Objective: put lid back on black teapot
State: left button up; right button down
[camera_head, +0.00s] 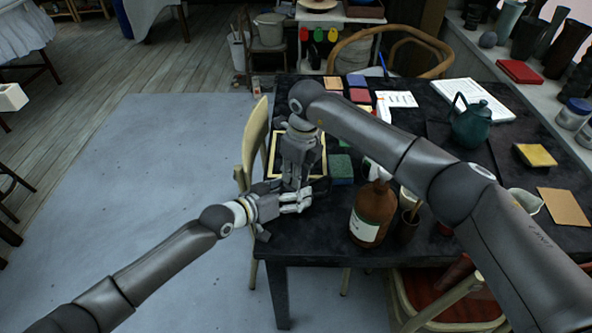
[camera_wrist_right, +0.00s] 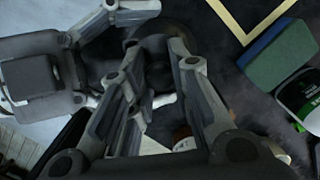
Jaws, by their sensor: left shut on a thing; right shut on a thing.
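My right gripper (camera_head: 292,186) points down at the near left end of the black table, close above my left gripper (camera_head: 296,201). In the right wrist view, the right gripper's fingers (camera_wrist_right: 155,58) are shut on a dark rounded thing (camera_wrist_right: 163,72); I cannot tell whether it is the black teapot or its lid. The left gripper reaches in beside it from the upper left, its pale fingers (camera_wrist_right: 128,10) close to the same dark shape. The left gripper is shut, but what it holds is hidden. In the head view the black teapot and lid cannot be made out among the grippers.
A brown bottle (camera_head: 374,212) stands just right of the grippers, with a green sponge block (camera_head: 341,169) and a framed tray (camera_head: 314,163) behind. A teal teapot (camera_head: 472,126) stands farther right. A wooden chair (camera_head: 254,140) edges the table's left side.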

jog(key=shift+d, duration=0.25)
dwell(0.3)
jog(key=shift+w+r, duration=0.1)
jog(key=shift+r, duration=0.45)
jog(key=shift+r, duration=0.1)
jog(key=shift+r+g+h, duration=0.25)
jog(key=shift+g+h, duration=0.05)
jog(key=shift+h, duration=0.3)
jog(key=shift+a, duration=0.1)
jog(key=shift+a+f, duration=0.1)
jog(key=shift+a, duration=0.05)
jog(key=shift+f, duration=1.1)
dwell(0.8)
jog(key=shift+r, duration=0.15)
